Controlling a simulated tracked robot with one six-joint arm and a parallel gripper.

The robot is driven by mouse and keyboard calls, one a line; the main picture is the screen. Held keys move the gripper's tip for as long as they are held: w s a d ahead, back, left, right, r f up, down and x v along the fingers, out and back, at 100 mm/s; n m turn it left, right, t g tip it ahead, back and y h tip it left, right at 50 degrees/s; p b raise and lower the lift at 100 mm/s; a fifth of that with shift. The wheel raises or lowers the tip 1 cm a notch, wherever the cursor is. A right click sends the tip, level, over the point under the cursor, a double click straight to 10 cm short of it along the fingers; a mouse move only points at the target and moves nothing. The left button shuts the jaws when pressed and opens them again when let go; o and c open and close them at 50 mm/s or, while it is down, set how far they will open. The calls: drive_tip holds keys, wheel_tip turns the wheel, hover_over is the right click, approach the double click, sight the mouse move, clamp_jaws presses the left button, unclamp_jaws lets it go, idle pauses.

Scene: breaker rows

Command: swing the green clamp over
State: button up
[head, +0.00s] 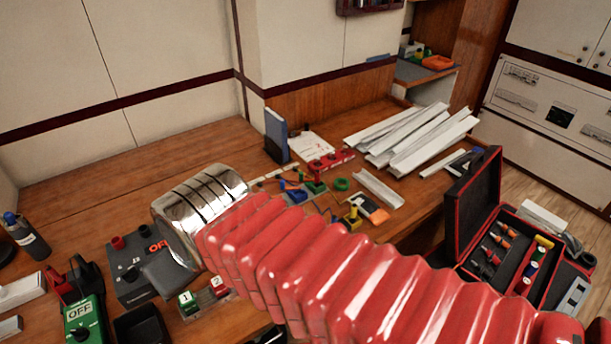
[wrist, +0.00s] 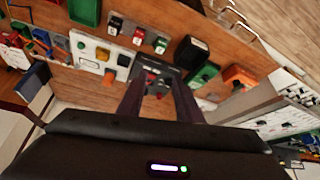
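No green part in these frames is plainly a clamp, so I cannot tell which one it is. In the head view, a green box marked OFF (head: 82,320) stands at the front left of the bench, and a small green block marked 1 (head: 188,301) sits nearer the middle. In the wrist view, a green part (wrist: 204,76) lies right of my gripper (wrist: 157,82), and a green box (wrist: 85,11) is at the top left. My gripper's two dark fingers are apart with nothing seen held. A dark box with red parts shows between and beyond the fingertips.
White trunking lengths (head: 415,135) lie at the back right. An open black tool case (head: 473,190) is at the right. The back left bench is clear.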

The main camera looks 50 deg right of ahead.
drive_tip(key=w+d+f+m+g, duration=0.2)
drive_tip(key=d+f, duration=0.2)
drive_tip(key=d, duration=0.2)
drive_tip(key=n+y, duration=0.2)
approach(302, 173)
drive_tip(key=s, duration=0.4)
drive_tip(key=shift+w+d+r+n, duration=0.15)
drive_tip(key=shift+w+r+n, duration=0.2)
drive_tip(key=shift+r+n, duration=0.45)
drive_tip(key=shift+w+d+r+n, duration=0.1)
drive_tip(key=shift+w+r+n, duration=0.2)
drive_tip(key=shift+r+n, duration=0.5)
drive_tip(key=shift+w+d+r+n, duration=0.15)
drive_tip(key=shift+w+r+n, duration=0.3)
drive_tip(key=shift+n, duration=0.55)
drive_tip(key=shift+t, duration=0.3)
drive_tip(key=x, duration=1.3)
drive_tip(key=shift+f, duration=0.35)
drive_tip(key=shift+c, duration=0.3)
